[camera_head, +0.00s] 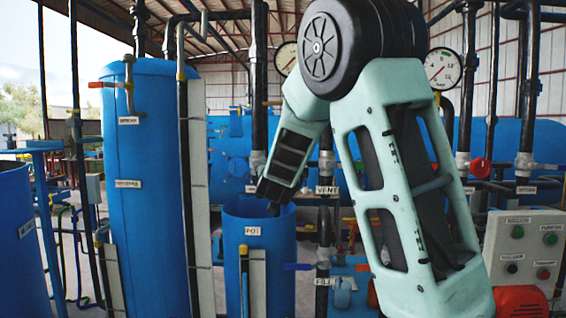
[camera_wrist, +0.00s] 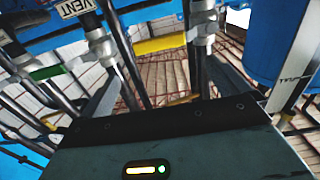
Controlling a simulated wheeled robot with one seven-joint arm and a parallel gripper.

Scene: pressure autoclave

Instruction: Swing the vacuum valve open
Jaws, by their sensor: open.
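My gripper (camera_wrist: 163,66) is open in the wrist view, with its two grey fingers spread and nothing between them. A yellow lever (camera_wrist: 160,44) on a pipe fitting lies just beyond the fingertips, across the gap between them; I cannot tell whether they touch. No label marking the vacuum valve is readable, so I cannot tell whether this lever belongs to it. A green lever (camera_wrist: 48,72) is on the left, near a VENT label (camera_wrist: 77,7). In the head view my forearm reaches down near the blue pot (camera_head: 244,213), and the gripper is mostly hidden.
A tall blue tank (camera_head: 150,190) stands left of the pot. Vertical pipes and a blue lever (camera_head: 297,267) are close to its right. A button panel (camera_head: 524,245) stands at the lower right. A pressure gauge (camera_head: 442,68) is at the upper right.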

